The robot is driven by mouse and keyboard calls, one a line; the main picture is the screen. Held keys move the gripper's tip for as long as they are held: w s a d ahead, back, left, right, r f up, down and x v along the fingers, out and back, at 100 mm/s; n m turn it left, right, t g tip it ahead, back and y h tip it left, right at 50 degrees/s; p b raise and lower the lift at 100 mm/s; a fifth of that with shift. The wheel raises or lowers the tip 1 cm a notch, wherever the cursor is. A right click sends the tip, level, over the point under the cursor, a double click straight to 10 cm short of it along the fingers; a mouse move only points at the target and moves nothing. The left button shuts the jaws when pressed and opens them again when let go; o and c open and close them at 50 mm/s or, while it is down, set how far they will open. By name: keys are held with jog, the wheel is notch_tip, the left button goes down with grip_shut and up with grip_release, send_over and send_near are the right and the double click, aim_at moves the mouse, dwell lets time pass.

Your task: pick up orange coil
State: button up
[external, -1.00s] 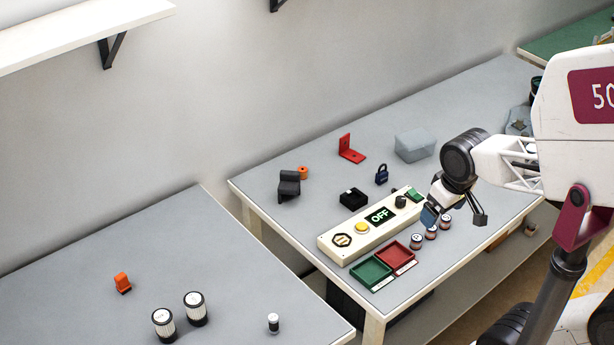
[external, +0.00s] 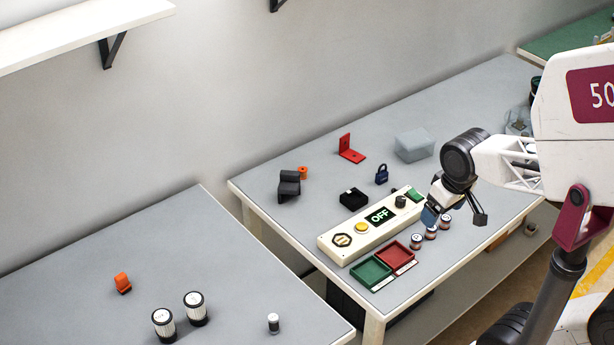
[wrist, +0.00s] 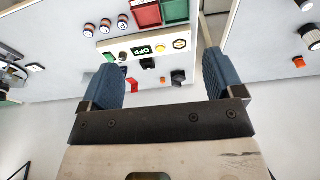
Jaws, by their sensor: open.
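A small orange ring-like piece (external: 303,172), which looks like the orange coil, sits at the back left of the right-hand table, behind a dark grey bracket (external: 289,185) that partly hides it. A small orange spot by the dark bracket in the wrist view (wrist: 163,79) looks like the same piece. My gripper (external: 456,214) is open and empty, above the front right of that table. It is well to the right of the orange piece and apart from it. Both blue-padded fingers show in the wrist view (wrist: 160,75), with nothing between them.
A control box reading OFF (external: 346,240), a black block (external: 354,199), a padlock (external: 382,175), a red bracket (external: 350,150) and a clear box (external: 415,146) stand on the table. Three small cylinders (external: 416,242) are near my gripper. Another orange part (external: 122,282) is on the left table.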

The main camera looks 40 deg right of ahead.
jog(key=c, duration=0.4)
jog(key=shift+w, duration=0.1)
jog(key=w+a+f+m+t+y, duration=0.1)
jog(key=w+f+m+y, duration=0.3)
jog(key=w, duration=0.7)
jog(key=w+a+f+m+y, duration=0.1)
jog(key=w+m+y, duration=0.1)
jog(key=w+m, duration=0.65)
jog(key=w+f+m+t+y, duration=0.1)
jog(key=w+f+m+y, duration=0.15)
jog(key=w, duration=1.15)
jog(key=m+t+h, duration=0.2)
jog(key=m+t, duration=0.5)
jog(key=m, duration=0.8)
send_near(303, 173)
jog(key=w, duration=0.1)
jog(key=w+f, duration=0.1)
jog(key=w, duration=0.1)
jog(key=shift+f, duration=0.1)
